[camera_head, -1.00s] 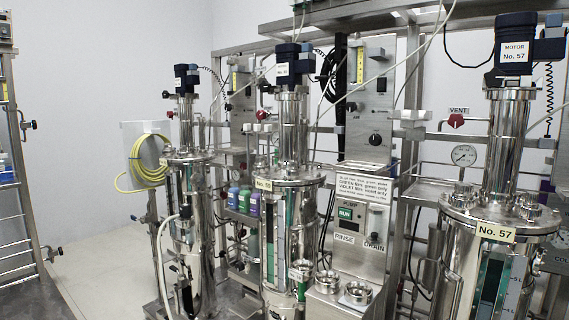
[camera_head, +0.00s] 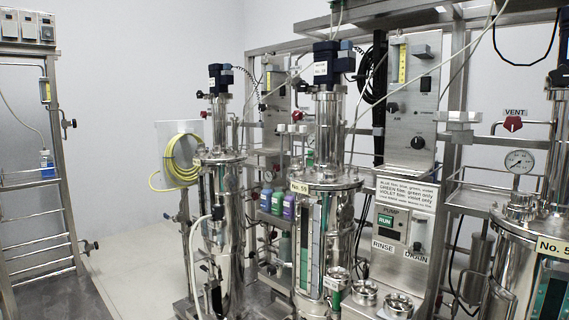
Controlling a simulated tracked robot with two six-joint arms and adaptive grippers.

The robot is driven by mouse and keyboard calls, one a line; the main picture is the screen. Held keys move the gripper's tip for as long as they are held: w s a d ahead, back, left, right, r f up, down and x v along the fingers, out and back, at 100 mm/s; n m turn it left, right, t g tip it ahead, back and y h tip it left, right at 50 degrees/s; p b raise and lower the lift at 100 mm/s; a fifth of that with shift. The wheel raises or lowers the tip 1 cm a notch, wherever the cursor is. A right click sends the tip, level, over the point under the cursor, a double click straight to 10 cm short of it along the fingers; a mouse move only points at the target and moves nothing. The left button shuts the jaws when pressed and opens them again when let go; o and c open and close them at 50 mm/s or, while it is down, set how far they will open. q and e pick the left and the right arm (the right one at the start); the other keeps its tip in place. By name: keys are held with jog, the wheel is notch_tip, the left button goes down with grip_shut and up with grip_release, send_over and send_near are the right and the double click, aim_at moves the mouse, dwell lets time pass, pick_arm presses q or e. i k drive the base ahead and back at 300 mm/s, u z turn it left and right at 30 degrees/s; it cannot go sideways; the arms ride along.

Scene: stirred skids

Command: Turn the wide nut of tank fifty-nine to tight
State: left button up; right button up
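Tank fifty-nine (camera_head: 323,230) is the steel vessel near the middle, with a yellow "No. 59" label (camera_head: 299,187) on its upper rim. A dark motor (camera_head: 327,62) tops its column. A flanged lid (camera_head: 325,178) with small fittings sits at the column's foot. The wide nut is too small to pick out from the other fittings at this distance. Neither of my grippers shows in the view.
Another tank (camera_head: 222,225) stands left of it, and tank fifty-seven (camera_head: 530,250) is at the right edge. A control panel (camera_head: 400,230) stands between them. A steel rack (camera_head: 60,190) is at far left. Pale floor (camera_head: 135,270) is free between rack and tanks.

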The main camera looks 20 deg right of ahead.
aim_at(294, 171)
jog(key=i, duration=0.85)
jog(key=z, duration=0.05)
